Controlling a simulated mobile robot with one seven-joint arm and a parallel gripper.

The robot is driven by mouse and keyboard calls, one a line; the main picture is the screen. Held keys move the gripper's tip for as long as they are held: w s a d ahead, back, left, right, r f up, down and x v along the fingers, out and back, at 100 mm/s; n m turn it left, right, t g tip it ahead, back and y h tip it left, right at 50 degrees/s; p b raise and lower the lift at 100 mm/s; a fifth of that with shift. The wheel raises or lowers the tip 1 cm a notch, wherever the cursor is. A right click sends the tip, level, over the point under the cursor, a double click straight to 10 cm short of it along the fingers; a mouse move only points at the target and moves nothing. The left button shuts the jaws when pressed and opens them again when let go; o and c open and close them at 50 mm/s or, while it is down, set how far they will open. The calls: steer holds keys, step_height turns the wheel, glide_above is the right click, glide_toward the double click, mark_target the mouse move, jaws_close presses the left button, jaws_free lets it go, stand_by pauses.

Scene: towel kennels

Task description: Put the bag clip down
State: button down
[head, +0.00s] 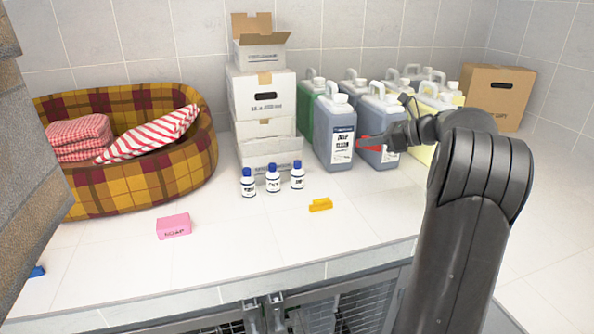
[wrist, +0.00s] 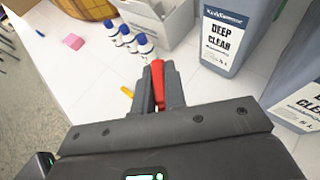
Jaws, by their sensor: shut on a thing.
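A red bag clip (head: 369,142) is held in my gripper (head: 386,140), in front of the large jugs in the head view. In the wrist view my gripper (wrist: 160,85) is shut on the red clip (wrist: 158,78), whose tip sticks out past the fingers. The clip is apart from the white tiled counter (head: 260,235), seemingly above it.
Several jugs (head: 334,135) stand close behind the gripper. Small blue-capped bottles (head: 273,180), a yellow clip-like piece (head: 320,204) and a pink soap block (head: 173,226) sit on the counter. A plaid pet bed (head: 160,172) fills the left. The front middle is clear.

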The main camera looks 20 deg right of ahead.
steer(key=shift+s+d, duration=0.45)
steer(key=shift+d, duration=0.4)
step_height(320, 180, down, 6)
steer(key=r, duration=0.1)
glide_above(333, 187)
step_height(333, 187, down, 7)
steer(key=shift+w+f, duration=0.1)
steer(key=shift+f, duration=1.9)
steer(key=shift+f, duration=0.15)
steer(key=c, duration=1.5)
jaws_free()
